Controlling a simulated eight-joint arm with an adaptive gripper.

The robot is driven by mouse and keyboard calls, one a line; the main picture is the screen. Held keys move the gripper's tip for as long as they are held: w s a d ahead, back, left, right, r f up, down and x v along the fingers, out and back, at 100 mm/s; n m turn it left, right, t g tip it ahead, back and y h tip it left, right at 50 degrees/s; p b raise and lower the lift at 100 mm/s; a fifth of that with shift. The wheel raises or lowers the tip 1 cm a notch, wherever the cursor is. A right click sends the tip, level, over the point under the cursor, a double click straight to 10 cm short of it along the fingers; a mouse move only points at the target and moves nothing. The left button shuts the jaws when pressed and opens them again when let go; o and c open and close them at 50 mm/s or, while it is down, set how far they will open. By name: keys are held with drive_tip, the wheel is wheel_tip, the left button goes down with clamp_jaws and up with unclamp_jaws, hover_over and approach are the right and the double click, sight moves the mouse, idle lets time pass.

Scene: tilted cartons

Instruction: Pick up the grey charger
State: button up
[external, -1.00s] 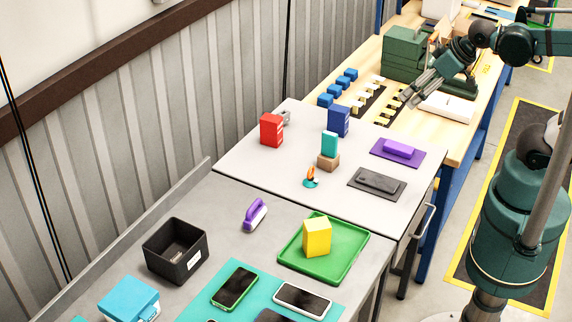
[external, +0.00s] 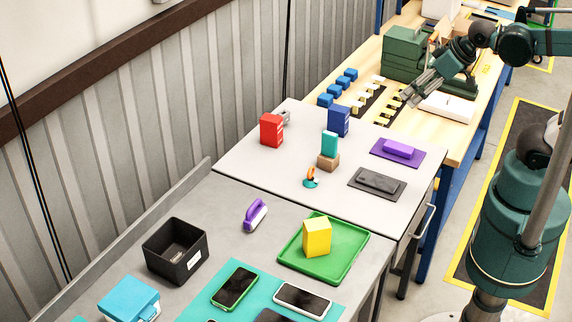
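A dark grey block (external: 382,180), which looks like the grey charger, lies flat on a dark grey mat (external: 362,189) on the light table. The mat is at the table's right front part, and the block is low and close to it in colour. My gripper (external: 412,102) is in the upper right, above the wooden bench and well away from the block. Its fingers point down and to the left. Nothing shows clearly between them, and their gap is too small to judge.
A purple block (external: 398,149) lies on a purple mat (external: 416,160) behind the grey one. A teal carton (external: 329,144) stands on a brown block (external: 328,162). Red (external: 271,130) and blue (external: 339,120) cartons stand farther back. A green tray (external: 350,262) holds a yellow carton (external: 317,237).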

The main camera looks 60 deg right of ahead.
drive_tip(key=shift+w+r, duration=0.1)
drive_tip(key=w+d+n+g, duration=0.2)
drive_tip(key=w+n, duration=0.2)
drive_tip(key=w, duration=1.1)
drive_tip(key=w+d+n+g, duration=0.2)
drive_tip(key=w+n, duration=0.2)
drive_tip(key=w, duration=1.1)
drive_tip(key=w+d+f+n+g, duration=0.1)
drive_tip(key=w+d+f+n, duration=0.1)
drive_tip(key=w+f, duration=0.5)
drive_tip(key=w+d+f+n+g, duration=0.1)
drive_tip(key=w+d+f+n, duration=0.1)
drive_tip(key=w+f, duration=0.5)
drive_tip(key=w+d+f+n+g, duration=0.1)
drive_tip(key=w+d+f+n, duration=0.1)
drive_tip(key=w+f, duration=0.6)
drive_tip(key=shift+d+f+n, duration=0.15)
drive_tip(key=shift+f+n, duration=0.75)
drive_tip(key=shift+w+d+f, duration=0.1)
drive_tip(key=shift+w+f, duration=0.15)
drive_tip(key=shift+f, duration=0.25)
